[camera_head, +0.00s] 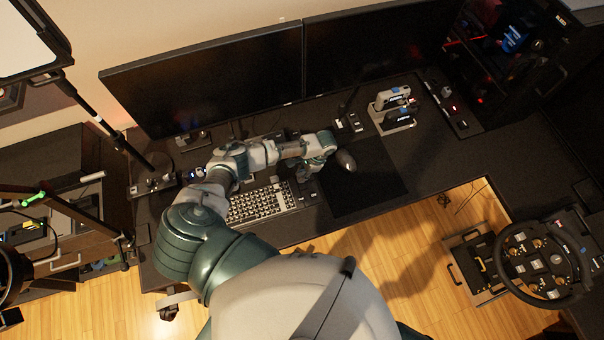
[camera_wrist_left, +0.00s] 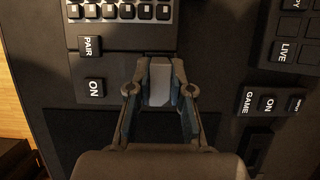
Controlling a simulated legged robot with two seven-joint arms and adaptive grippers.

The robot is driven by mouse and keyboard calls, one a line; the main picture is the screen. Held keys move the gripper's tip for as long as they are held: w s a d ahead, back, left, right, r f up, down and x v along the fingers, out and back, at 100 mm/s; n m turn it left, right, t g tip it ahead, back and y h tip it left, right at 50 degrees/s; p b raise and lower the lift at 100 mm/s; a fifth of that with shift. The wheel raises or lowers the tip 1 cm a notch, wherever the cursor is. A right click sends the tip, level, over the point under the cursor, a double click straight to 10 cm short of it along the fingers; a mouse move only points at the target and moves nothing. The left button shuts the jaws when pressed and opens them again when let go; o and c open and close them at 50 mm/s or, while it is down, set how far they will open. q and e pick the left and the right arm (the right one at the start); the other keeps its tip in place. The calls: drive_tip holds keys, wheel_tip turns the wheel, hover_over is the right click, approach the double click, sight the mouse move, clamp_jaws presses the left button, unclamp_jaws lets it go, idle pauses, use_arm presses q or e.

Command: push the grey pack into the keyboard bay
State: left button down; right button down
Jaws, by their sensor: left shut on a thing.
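My left gripper (camera_head: 318,163) is over the desk between the keyboard (camera_head: 258,203) and the dark mouse. In the left wrist view my left gripper (camera_wrist_left: 160,90) is shut on the grey pack (camera_wrist_left: 159,80), a small pale block between its fingertips. The keyboard (camera_wrist_left: 122,28) is at the top of that view. The pack is just below its keyed edge, over or against a dark plain area (camera_wrist_left: 125,66) beside the keys. I cannot tell whether this is the bay or whether the pack is in it. The pack is hidden in the head view. My right gripper is not in view.
The mouse (camera_head: 346,160) rests on a black pad (camera_head: 362,190) right of my gripper. PAIR and ON buttons (camera_wrist_left: 94,88) lie left of the pack; a GAME button panel (camera_wrist_left: 268,103) lies right. Monitors (camera_head: 215,80) stand behind. A dock with two grey packs (camera_head: 393,108) is farther right.

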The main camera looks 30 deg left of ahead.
use_arm(q)
drive_tip(key=shift+f+b, duration=0.35)
drive_tip(key=shift+f, duration=0.25)
drive_tip(key=c, duration=1)
unclamp_jaws()
drive_tip(key=v, duration=1.2)
